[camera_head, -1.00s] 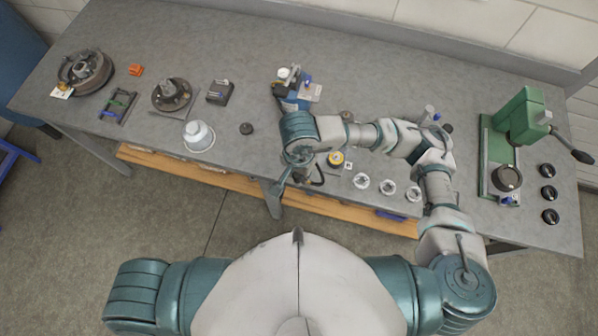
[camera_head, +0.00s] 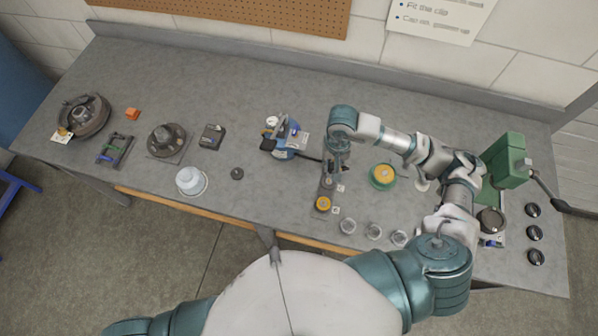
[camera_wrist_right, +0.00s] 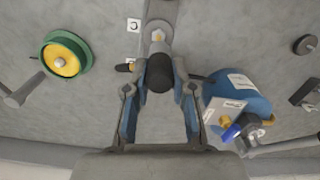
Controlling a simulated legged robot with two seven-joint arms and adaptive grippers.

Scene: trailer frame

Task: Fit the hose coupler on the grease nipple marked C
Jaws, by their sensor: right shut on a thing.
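My right gripper (camera_head: 338,172) is over the dark bar near the middle of the table. In the right wrist view its fingers (camera_wrist_right: 159,98) are shut on a dark, rounded piece, which looks like the hose coupler (camera_wrist_right: 159,74). Just beyond it, a grey fitting with a small brassy tip (camera_wrist_right: 158,36), seemingly a grease nipple, stands beside a white card marked C (camera_wrist_right: 134,25). Whether coupler and nipple touch, I cannot tell. The blue grease pump (camera_head: 287,140) stands left of the gripper; it also shows in the right wrist view (camera_wrist_right: 236,100). My left gripper is out of view.
A green-and-yellow disc (camera_head: 383,176) lies right of the gripper. A green press (camera_head: 507,160) stands far right. A white pot (camera_head: 189,180) and hub parts are left. The back strip is clear.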

